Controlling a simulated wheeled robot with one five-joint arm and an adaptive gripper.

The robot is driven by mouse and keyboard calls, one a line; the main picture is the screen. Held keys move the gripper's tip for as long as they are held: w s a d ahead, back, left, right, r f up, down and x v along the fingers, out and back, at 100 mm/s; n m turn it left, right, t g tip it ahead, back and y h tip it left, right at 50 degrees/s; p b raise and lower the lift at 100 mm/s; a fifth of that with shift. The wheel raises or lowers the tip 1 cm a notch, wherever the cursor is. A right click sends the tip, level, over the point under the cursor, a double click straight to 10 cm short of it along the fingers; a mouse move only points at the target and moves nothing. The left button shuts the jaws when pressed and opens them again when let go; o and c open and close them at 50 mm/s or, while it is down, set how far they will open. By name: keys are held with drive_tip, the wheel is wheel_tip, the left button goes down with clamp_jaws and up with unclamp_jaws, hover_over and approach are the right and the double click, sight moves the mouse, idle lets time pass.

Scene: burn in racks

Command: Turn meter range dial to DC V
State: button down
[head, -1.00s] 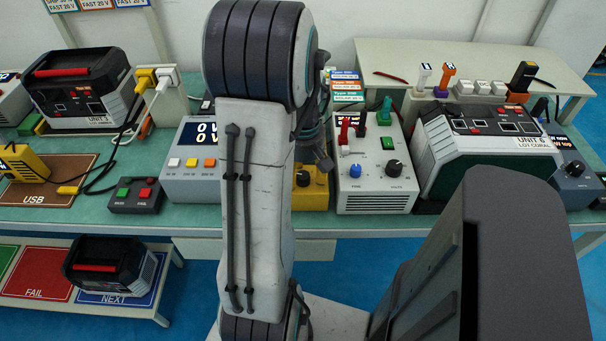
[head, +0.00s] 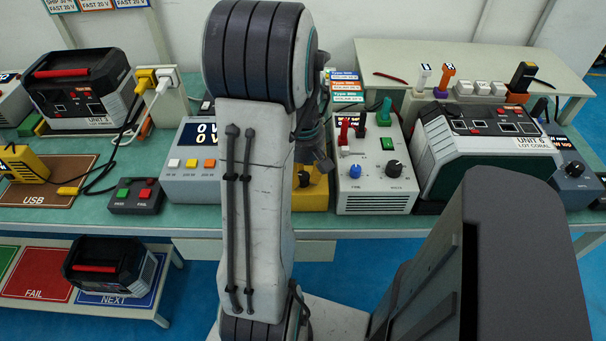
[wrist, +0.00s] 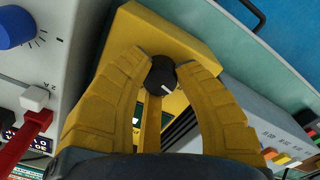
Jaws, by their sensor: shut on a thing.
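The yellow meter (head: 312,198) stands on the bench between the two grey boxes, largely behind my arm in the head view. In the wrist view, its yellow body (wrist: 190,28) fills the upper middle. Its black range dial (wrist: 161,76) has a white pointer mark. My gripper (wrist: 162,72) has its two yellow fingers on either side of the dial and is shut on it. In the head view my gripper (head: 316,172) is partly hidden by my arm. The dial's range labels cannot be read.
A grey supply with a blue knob (head: 355,171) and a black knob (head: 394,166) stands close to the right of the meter. A grey display box (head: 193,187) with coloured buttons stands close to the left.

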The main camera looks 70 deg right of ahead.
drive_tip(key=shift+m, duration=0.3)
drive_tip(key=m, duration=0.3)
drive_tip(key=shift+a+f+m+b, duration=0.1)
drive_tip(key=shift+m+b, duration=0.25)
drive_tip(key=shift+m, duration=0.05)
drive_tip(key=m, duration=0.5)
drive_tip(key=shift+m, duration=0.3)
drive_tip(key=c, duration=0.9)
unclamp_jaws()
wheel_tip(320, 180, up, 12)
drive_tip(key=shift+r, duration=0.1)
